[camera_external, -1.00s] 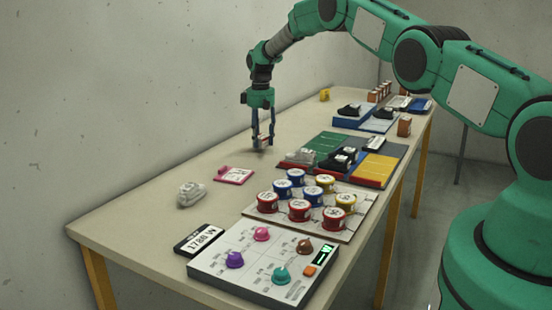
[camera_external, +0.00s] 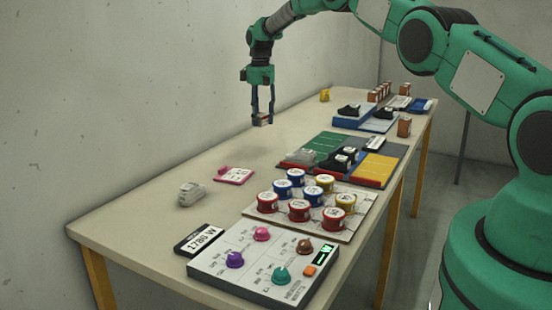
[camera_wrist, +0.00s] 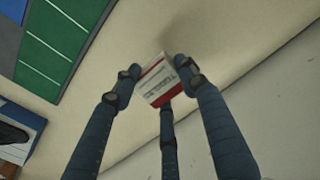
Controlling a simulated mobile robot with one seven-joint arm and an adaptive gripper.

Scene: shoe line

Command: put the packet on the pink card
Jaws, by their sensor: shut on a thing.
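My gripper (camera_external: 262,122) is shut on a small white packet with a red edge. The packet (camera_wrist: 157,84) shows between the fingers in the wrist view, tilted, with print on its face. In the external view the packet hangs above the back part of the table, clear of the surface. The pink card (camera_external: 234,175) lies flat on the table, lower left of my gripper, with a white printed area on it. The card is not in the wrist view.
Several lidded tins stand on a board (camera_external: 346,217) in front. A green panel (camera_external: 333,145) with shoes near it lies right of my gripper. A knob panel (camera_external: 215,262) is at the near end.

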